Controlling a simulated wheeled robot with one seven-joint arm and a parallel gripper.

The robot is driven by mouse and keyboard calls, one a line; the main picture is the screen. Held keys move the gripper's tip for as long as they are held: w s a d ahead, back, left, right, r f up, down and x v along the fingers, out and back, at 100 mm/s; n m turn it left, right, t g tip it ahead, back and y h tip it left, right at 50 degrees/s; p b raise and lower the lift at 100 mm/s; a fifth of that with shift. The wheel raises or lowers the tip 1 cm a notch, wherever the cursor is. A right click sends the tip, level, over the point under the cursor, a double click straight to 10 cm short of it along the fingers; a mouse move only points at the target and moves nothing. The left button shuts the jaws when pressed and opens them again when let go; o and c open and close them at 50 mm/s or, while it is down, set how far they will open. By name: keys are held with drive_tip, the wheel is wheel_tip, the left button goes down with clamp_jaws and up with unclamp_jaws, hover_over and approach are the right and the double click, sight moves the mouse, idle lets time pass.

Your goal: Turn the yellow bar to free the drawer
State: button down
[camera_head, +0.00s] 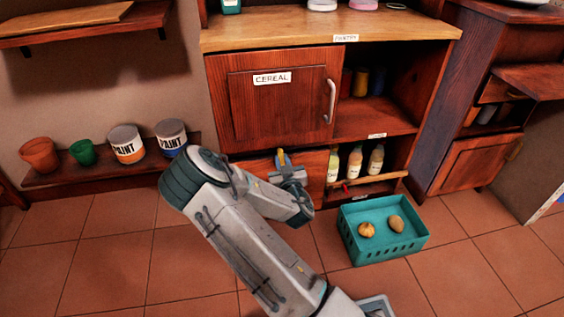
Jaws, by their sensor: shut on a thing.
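The yellow bar (282,158) shows as a small upright piece at the front of the lower cabinet. My gripper (284,164) is at the bar, with its fingers shut on it. The drawer front (316,177) is the reddish wood panel below the cereal door. My arm hides most of the drawer's lower and left part. The drawer looks closed, though its edges are partly hidden. How far the bar is turned I cannot tell at this size.
The cereal door (285,105) is shut above. Bottles (355,163) stand on a low shelf to the right. A teal crate (388,257) with two round foods sits on the floor. Paint cans (127,144) and pots stand on a low shelf at left. Floor at front left is clear.

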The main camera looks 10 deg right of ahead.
drive_tip(key=n, duration=0.4)
drive_tip(key=shift+d+r+p, duration=0.1)
drive_tip(key=shift+p, duration=0.2)
drive_tip(key=n, duration=0.4)
drive_tip(key=shift+d+n+p, duration=0.1)
drive_tip(key=shift+n+p, duration=0.2)
drive_tip(key=shift+n, duration=0.1)
drive_tip(key=n, duration=0.4)
drive_tip(key=shift+r+p, duration=0.15)
drive_tip(key=shift+p, duration=0.15)
drive_tip(key=shift+n, duration=1.8)
drive_tip(key=c, duration=1.4)
unclamp_jaws()
drive_tip(key=shift+d+r, duration=0.1)
drive_tip(key=shift+o, duration=0.2)
drive_tip(key=shift+s+p, duration=0.1)
drive_tip(key=shift+p, duration=0.2)
drive_tip(key=s+p, duration=0.3)
drive_tip(key=s, duration=1)
drive_tip(key=shift+s+p, duration=0.35)
